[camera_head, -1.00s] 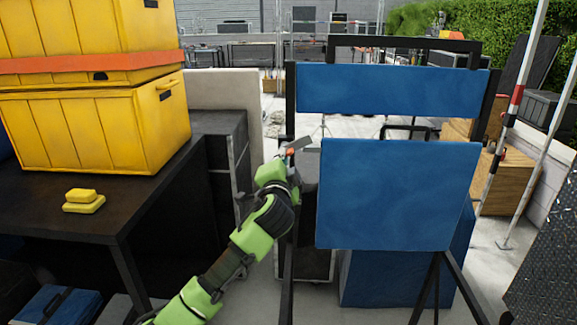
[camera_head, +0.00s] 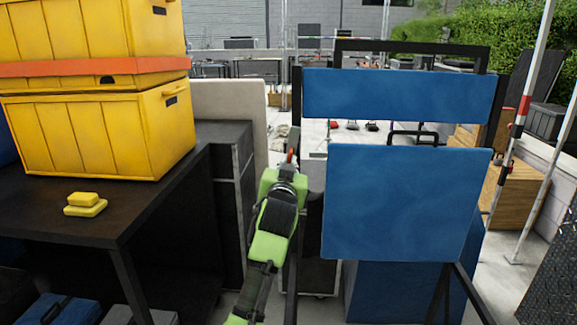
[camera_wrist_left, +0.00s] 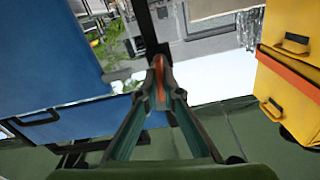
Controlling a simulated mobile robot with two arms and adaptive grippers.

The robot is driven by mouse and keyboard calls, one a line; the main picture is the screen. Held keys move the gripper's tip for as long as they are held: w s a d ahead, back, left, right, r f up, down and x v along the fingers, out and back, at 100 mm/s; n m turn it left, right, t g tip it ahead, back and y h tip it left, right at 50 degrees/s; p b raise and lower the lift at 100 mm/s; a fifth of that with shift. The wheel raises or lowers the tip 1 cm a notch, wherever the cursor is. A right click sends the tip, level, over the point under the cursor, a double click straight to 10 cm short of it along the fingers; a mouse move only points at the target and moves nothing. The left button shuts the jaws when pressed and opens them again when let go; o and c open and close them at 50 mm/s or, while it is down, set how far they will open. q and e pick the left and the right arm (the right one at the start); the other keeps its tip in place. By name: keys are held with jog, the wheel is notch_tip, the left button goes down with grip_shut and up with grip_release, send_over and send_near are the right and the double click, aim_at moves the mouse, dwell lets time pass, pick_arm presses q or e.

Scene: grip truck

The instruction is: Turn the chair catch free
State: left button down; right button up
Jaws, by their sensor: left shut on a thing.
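The folding chair has a blue back panel (camera_head: 400,95) and a blue seat panel (camera_head: 405,200) on a black frame. My left gripper (camera_head: 290,164) is at the chair's left upright. It is shut on a small red-orange catch (camera_head: 290,156). In the left wrist view the gripper's fingers (camera_wrist_left: 158,75) close around the catch (camera_wrist_left: 158,68) beside the black frame bar. The fingers hide part of the catch. A blue panel of the chair (camera_wrist_left: 45,55) fills the left of that view. My right gripper is not in view.
Yellow crates (camera_head: 105,130) and a small yellow block (camera_head: 85,204) stand on a dark table (camera_head: 110,222) at left. A dark cabinet (camera_head: 222,150) is close to my left arm. Red-and-white poles (camera_head: 522,110) and a wooden box (camera_head: 502,195) are at right.

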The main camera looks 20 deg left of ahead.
pick_arm(q)
jog(key=shift+n, duration=0.9)
jog(key=c, duration=2.2)
grip_release()
jog(key=v, duration=0.7)
jog(key=shift+s+d+r, duration=0.1)
jog(key=shift+s, duration=0.2)
